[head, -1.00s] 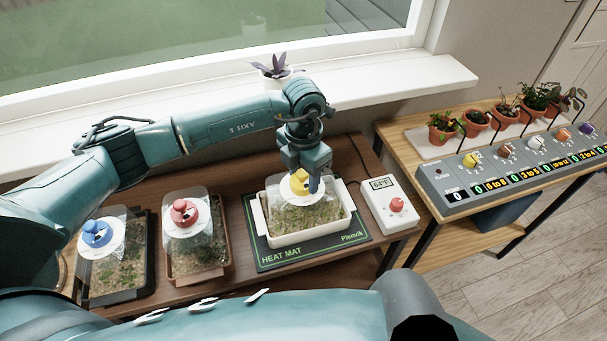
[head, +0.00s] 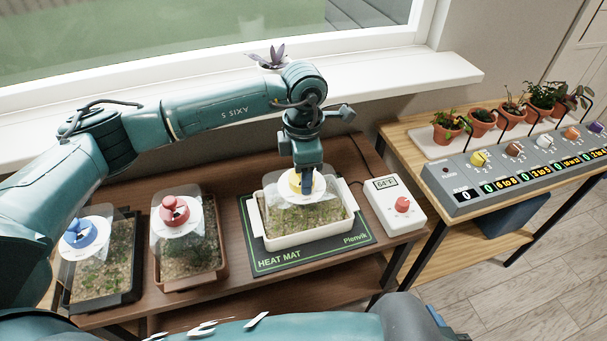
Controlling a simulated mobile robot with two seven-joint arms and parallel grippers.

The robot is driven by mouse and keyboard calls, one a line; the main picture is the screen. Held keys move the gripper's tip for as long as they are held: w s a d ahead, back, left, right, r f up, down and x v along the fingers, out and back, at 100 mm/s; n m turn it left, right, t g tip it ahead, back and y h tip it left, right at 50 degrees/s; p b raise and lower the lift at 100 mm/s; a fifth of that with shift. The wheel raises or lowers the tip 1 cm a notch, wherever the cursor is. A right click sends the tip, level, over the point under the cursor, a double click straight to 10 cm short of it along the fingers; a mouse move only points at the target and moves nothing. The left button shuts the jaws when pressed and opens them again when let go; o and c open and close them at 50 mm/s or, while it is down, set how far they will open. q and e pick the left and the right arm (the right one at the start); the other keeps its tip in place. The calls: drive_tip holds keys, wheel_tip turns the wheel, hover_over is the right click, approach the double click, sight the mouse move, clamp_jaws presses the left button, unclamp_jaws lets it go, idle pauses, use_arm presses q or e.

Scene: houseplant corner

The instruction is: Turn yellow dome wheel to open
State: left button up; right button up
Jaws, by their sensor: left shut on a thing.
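The yellow dome wheel (head: 294,182) sits on a white disc on top of a clear dome (head: 325,190). The dome covers a white tray (head: 268,240) of seedlings on the heat mat (head: 270,264). My left gripper (head: 307,188) comes down from above and is shut on the yellow wheel, its fingers hiding much of it. How far the wheel is turned cannot be told. My right gripper is not in view.
Domes with a red wheel (head: 174,211) and a blue wheel (head: 79,233) stand to the left. A thermostat (head: 396,205) is right of the mat. A grey control panel (head: 520,165) and several potted plants are on the right table.

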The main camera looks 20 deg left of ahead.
use_arm(q)
drive_tip(key=shift+m+b, duration=0.5)
drive_tip(key=shift+m, duration=0.2)
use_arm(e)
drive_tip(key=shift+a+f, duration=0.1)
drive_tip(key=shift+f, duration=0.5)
use_arm(q)
drive_tip(key=shift+m+b, duration=0.5)
drive_tip(key=shift+m, duration=0.1)
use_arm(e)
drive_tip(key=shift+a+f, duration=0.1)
use_arm(q)
drive_tip(key=o, duration=1)
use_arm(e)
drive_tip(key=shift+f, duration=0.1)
use_arm(q)
drive_tip(key=shift+r, duration=0.1)
wheel_tip(320, 180, up, 13)
